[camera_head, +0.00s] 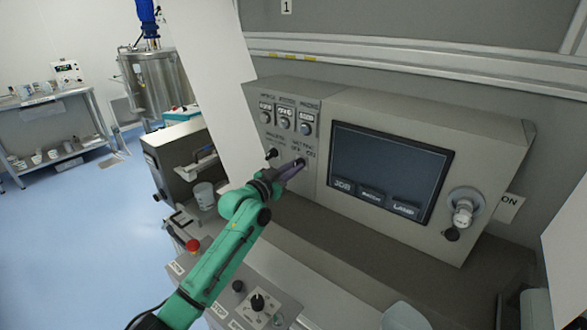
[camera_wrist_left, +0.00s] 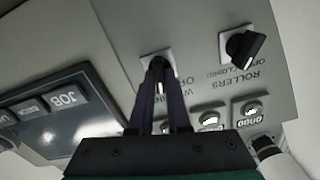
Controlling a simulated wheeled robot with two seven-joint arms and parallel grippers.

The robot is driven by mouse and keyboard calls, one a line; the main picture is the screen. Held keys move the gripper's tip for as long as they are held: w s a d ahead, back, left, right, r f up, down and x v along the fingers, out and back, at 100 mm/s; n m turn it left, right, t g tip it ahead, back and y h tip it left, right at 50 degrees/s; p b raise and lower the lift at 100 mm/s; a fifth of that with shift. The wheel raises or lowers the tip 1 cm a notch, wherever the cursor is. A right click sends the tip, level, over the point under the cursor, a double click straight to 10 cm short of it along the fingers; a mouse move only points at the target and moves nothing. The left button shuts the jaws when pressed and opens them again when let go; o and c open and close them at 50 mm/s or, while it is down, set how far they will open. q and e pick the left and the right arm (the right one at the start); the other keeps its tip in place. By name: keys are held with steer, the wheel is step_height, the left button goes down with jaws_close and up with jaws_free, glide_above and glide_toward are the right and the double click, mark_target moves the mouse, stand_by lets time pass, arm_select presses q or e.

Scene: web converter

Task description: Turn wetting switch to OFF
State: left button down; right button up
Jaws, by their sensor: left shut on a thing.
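The wetting switch (camera_wrist_left: 157,66) is a small black knob with a white mark on a light square plate, on the grey control panel (camera_head: 480,137). In the head view the fingers largely hide it. My left gripper (camera_head: 296,166) reaches up to the panel from the lower left. In the left wrist view its two dark fingers (camera_wrist_left: 162,95) are shut on the wetting switch, one on each side. The rollers switch (camera_wrist_left: 243,47), a black knob, sits beside it; it also shows in the head view (camera_head: 271,153). My right gripper is not in view.
A dark screen (camera_head: 385,165) lies right of the switches, with a round knob (camera_head: 463,212) further right. Several small displays with knobs (camera_head: 285,115) sit above the switches. A lower panel with a red button (camera_head: 193,245) and a black knob (camera_head: 257,302) lies beneath my arm.

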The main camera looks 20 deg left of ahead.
arm_select(q)
steer(key=shift+f+n+p, duration=0.1)
steer(key=shift+n+p, duration=0.45)
steer(key=shift+n, duration=3.65)
steer(key=c, duration=0.9)
jaws_free()
steer(key=shift+a, duration=0.1)
